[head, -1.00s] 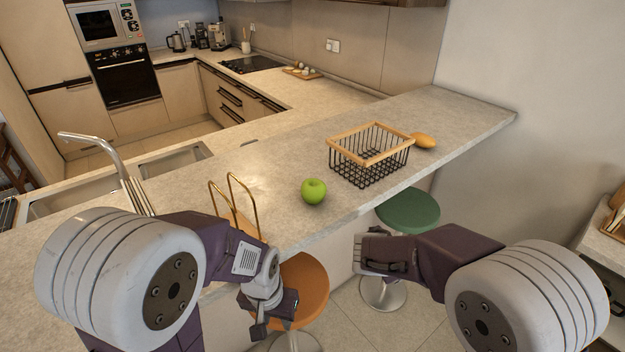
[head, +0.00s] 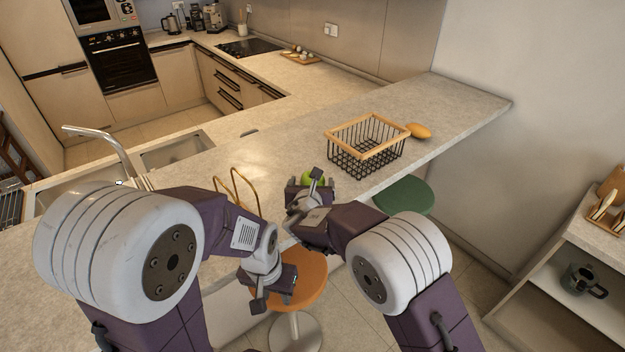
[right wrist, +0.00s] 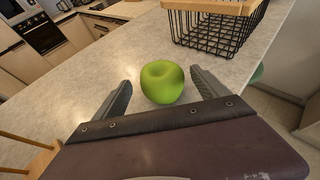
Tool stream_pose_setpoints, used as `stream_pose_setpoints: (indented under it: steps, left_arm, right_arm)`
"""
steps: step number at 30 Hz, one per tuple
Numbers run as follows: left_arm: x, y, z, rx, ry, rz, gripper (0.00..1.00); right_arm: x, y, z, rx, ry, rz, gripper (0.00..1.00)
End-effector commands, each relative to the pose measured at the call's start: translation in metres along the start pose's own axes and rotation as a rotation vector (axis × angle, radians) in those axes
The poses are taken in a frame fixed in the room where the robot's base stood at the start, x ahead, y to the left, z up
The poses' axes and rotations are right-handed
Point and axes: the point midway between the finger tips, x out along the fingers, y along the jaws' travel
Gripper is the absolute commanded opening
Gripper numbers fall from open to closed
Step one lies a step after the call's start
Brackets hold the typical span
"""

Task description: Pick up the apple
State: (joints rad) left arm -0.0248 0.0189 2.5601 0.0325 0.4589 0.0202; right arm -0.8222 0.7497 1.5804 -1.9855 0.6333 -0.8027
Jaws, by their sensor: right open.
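A green apple (right wrist: 162,82) sits on the pale stone counter in the right wrist view, just ahead of my right gripper (right wrist: 160,92). The right gripper's fingers are spread apart, with the apple between and slightly beyond their tips; I see no clear contact. In the head view the apple (head: 314,177) is mostly hidden behind the right gripper (head: 312,184). My left gripper (head: 272,291) hangs low beside the counter, over an orange stool; the view does not show clearly whether its fingers are apart.
A black wire basket with a wooden rim (head: 357,132) stands just behind the apple, with an orange-yellow fruit (head: 418,131) at its right. A gold wire holder (head: 233,189) is left of the apple. An orange stool (head: 309,281) and green stool (head: 405,194) stand by the counter's edge.

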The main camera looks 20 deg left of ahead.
Motion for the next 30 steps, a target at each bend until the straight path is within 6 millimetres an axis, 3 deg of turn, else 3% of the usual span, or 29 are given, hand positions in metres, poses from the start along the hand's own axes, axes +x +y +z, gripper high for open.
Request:
stream_pose_setpoints:
  steps: [1, 5, 12, 20, 30]
  left_arm:
    - [-0.012, 0.0, -0.001, 0.0, 0.0, 0.0, 0.36]
    - [-0.015, 0.0, -0.002, 0.0, 0.0, 0.0, 0.36]
    - [-0.013, 0.0, -0.001, 0.0, 0.0, 0.0, 0.36]
    - [-0.013, 0.0, -0.001, 0.0, 0.0, 0.0, 0.36]
    - [-0.012, 0.0, -0.001, 0.0, 0.0, 0.0, 0.36]
  right_arm:
    - [0.008, -0.003, 0.005, 0.0, 0.003, -0.003, 0.84]
    - [0.024, -0.001, 0.003, 0.0, 0.001, -0.001, 0.84]
    - [0.027, -0.001, 0.001, 0.001, 0.0, 0.0, 0.84]
    - [0.027, -0.001, 0.001, 0.001, 0.001, 0.0, 0.12]
    - [0.024, -0.001, 0.009, 0.003, -0.001, 0.0, 0.12]
